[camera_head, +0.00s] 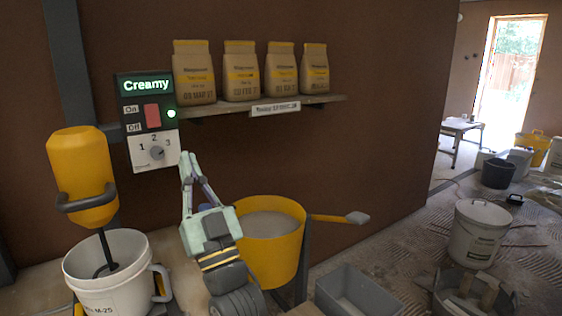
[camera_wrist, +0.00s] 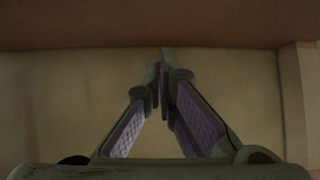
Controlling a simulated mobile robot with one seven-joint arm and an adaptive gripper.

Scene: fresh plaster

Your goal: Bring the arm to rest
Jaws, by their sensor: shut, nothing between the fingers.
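My gripper (camera_head: 187,160) points upward in the head view, in front of the brown wall and just right of the control box (camera_head: 148,120). Its fingers meet at the tips and hold nothing. In the wrist view the shut fingers (camera_wrist: 163,75) show against a plain tan surface with a brown band above. The control box display reads "Creamy". It has a red switch with On and Off labels, a lit green lamp and a dial marked 1, 2, 3. I cannot tell whether the gripper touches the box.
A yellow mixer (camera_head: 82,175) stands in a white bucket (camera_head: 105,270) at the left. A yellow tub (camera_head: 285,248) of grey material sits behind my arm. Several bags stand on a shelf (camera_head: 330,99). A grey bin (camera_head: 355,292) and a white bucket (camera_head: 478,232) stand to the right.

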